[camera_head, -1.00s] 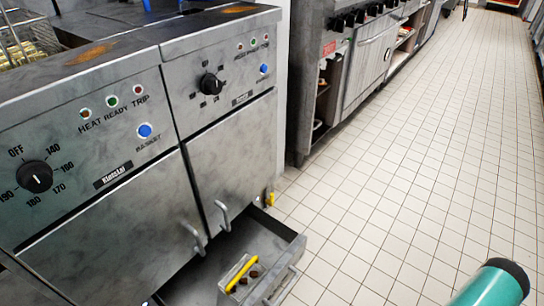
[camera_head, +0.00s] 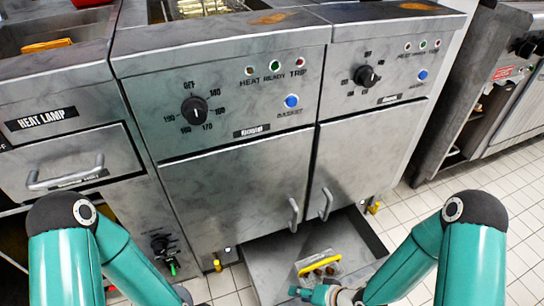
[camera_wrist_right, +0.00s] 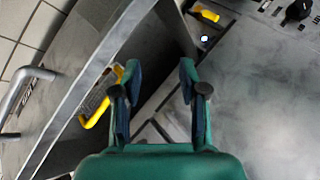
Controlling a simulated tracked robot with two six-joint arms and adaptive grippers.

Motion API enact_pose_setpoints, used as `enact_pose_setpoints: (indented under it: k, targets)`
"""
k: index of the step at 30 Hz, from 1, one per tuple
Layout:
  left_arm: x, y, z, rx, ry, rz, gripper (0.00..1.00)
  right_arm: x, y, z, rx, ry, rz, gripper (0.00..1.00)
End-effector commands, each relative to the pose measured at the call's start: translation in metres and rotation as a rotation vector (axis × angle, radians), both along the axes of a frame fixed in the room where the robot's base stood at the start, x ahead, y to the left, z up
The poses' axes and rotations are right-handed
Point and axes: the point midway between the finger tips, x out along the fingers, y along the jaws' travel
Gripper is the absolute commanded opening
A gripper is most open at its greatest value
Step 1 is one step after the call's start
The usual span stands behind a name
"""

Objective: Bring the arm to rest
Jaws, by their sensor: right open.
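My right arm (camera_head: 425,250) reaches in from the right in the head view and bends down to the open drawer at the bottom. Its gripper (camera_head: 300,292) is low over the drawer, partly cut off by the lower edge. In the right wrist view the right gripper (camera_wrist_right: 155,85) has its two fingers well apart, with nothing between them. My left arm (camera_head: 115,255) comes in from the left and runs out at the bottom edge, so its gripper is out of the picture.
The drawer (camera_head: 372,238) stands open below the fryer doors. In it sits a small clear container (camera_head: 330,267) with a yellow bar (camera_head: 319,259) and a few brown pieces. The fryer front (camera_head: 235,190) has protruding door handles. Tiled floor (camera_head: 520,205) is clear at right.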

Motion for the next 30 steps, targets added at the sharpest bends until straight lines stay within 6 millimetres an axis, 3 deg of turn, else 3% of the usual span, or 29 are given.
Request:
enact_pose_setpoints:
  k: [3,10,13,15,23,30]
  targets:
    - [0.000,0.000,0.000,0.000,0.000,0.000,0.40,-0.020,-0.001,-0.005,-0.112,0.078,0.026,0.42]
    - [0.000,0.000,0.000,0.000,0.000,0.000,0.40,-0.072,-0.028,-0.022,-0.255,0.282,0.038,0.42]
    - [0.000,0.000,0.000,0.000,0.000,0.000,0.40,-0.087,-0.031,-0.025,-0.293,0.301,0.146,0.42]
    - [0.000,0.000,0.028,0.000,0.001,0.000,0.40,-0.085,-0.031,0.003,-0.293,0.295,0.142,0.42]
    - [0.000,0.000,0.091,0.000,0.000,0.000,0.40,-0.085,-0.031,0.066,-0.291,0.295,0.138,0.42]
    - [0.000,0.000,0.177,0.000,0.000,0.000,0.40,-0.084,-0.031,0.152,-0.291,0.294,0.138,0.42]
